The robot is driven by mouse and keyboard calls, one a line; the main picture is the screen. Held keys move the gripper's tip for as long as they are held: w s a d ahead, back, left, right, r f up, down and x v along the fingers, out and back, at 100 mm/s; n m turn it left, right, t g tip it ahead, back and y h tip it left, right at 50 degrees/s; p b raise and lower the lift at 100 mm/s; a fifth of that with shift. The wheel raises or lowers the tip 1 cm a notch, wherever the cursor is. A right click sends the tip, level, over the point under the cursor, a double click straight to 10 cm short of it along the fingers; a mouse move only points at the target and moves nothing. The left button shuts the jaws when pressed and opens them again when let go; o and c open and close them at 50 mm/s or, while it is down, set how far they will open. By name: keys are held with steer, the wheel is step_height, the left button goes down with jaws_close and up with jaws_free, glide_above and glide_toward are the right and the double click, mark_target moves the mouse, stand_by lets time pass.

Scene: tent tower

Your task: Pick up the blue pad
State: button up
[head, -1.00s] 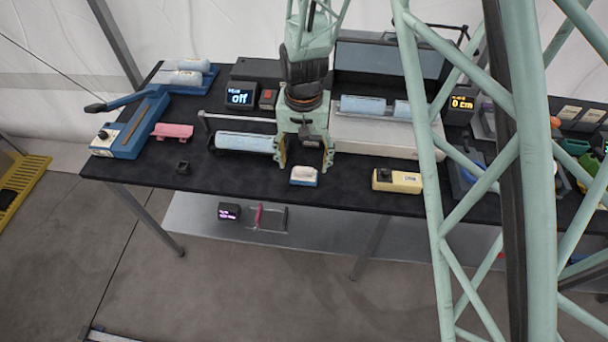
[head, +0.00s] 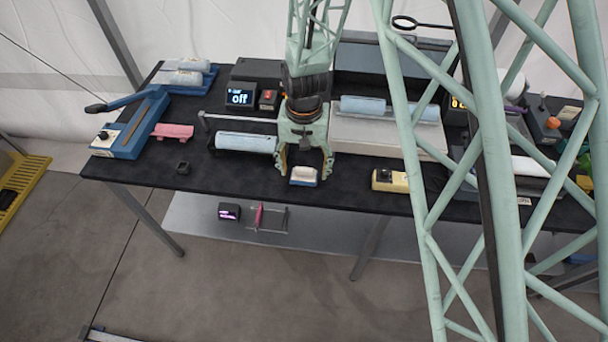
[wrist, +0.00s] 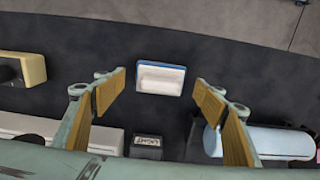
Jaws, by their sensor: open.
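The blue pad (head: 303,176) is a small block with a blue base and a white top. It lies on the dark table near the front edge. In the wrist view the pad (wrist: 160,78) sits centred just beyond the fingertips. My gripper (head: 304,172) is open and empty, directly above and behind the pad. In the wrist view its tan-padded fingers (wrist: 160,92) stand wide, one on each side of the pad's line, not touching it.
A blue roll (head: 245,142) lies left of my gripper. A yellow box with a black knob (head: 390,180) stands to the right. The table's front edge is close to the pad.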

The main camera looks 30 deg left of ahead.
steer(key=shift+f, duration=1)
steer(key=shift+c, duration=0.4)
steer(key=c, duration=0.9)
steer(key=shift+r, duration=0.15)
steer(key=shift+r, duration=1.65)
steer(key=s+d, duration=0.3)
steer(key=d, duration=0.1)
steer(key=s+d+r+b, duration=0.1)
steer(key=s+d, duration=0.2)
steer(key=d, duration=0.1)
steer(key=s+d, duration=0.4)
steer(key=shift+s+d+r+b, duration=0.1)
steer(key=shift+d+r+b, duration=0.1)
steer(key=shift+b, duration=0.1)
